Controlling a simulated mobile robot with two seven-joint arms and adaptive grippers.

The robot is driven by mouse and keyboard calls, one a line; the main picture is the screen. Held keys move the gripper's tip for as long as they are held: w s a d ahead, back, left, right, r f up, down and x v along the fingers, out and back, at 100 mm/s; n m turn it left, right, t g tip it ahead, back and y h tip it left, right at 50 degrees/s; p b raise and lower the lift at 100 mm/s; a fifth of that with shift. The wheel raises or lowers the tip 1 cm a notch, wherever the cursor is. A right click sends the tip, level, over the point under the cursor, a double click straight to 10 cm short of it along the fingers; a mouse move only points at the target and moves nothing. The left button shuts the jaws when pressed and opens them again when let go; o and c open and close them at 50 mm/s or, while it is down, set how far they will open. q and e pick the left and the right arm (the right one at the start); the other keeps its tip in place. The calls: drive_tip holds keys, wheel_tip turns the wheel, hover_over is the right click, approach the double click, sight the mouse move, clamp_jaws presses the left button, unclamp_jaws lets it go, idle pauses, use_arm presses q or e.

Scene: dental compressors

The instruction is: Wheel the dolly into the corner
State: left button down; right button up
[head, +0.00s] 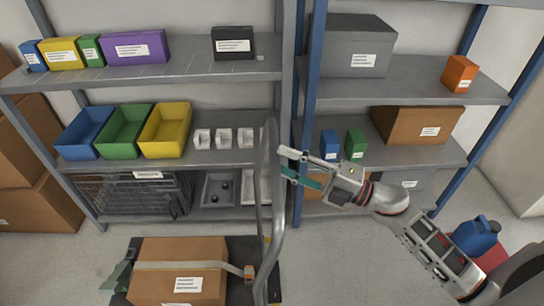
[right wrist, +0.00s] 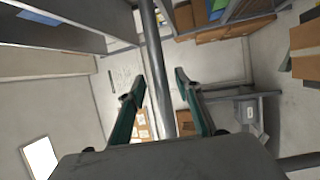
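The dolly has a dark flat deck (head: 272,268) at the bottom of the head view. A brown box (head: 205,252) rides on it under a pale strap with an orange buckle. The dolly's tall grey tube handle (head: 275,215) rises on the right of the box and curves over at the top. My right gripper (head: 286,162) is open, its fingertips at the handle's upright. In the right wrist view the handle bar (right wrist: 153,40) runs between the two spread fingers (right wrist: 159,78), with gaps on both sides.
Shelving (head: 190,75) with coloured bins and boxes stands behind the dolly. A blue jug (head: 476,238) stands at the right by a red patch (head: 494,256). Cartons (head: 35,205) are stacked at the left. Grey floor (head: 70,265) is bare left of the dolly.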

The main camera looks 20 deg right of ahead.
sight(273, 158)
drive_tip(key=shift+x, duration=1.15)
drive_tip(key=shift+w+a, duration=0.35)
drive_tip(key=shift+a, duration=0.15)
use_arm(q)
drive_tip(key=shift+s+d+f, duration=0.15)
drive_tip(key=shift+s+f, duration=0.45)
drive_tip(key=shift+s, duration=0.15)
use_arm(e)
clamp_jaws()
use_arm(q)
drive_tip(key=shift+w+r, duration=0.25)
drive_tip(key=shift+w, duration=0.15)
drive_tip(key=shift+r, duration=0.1)
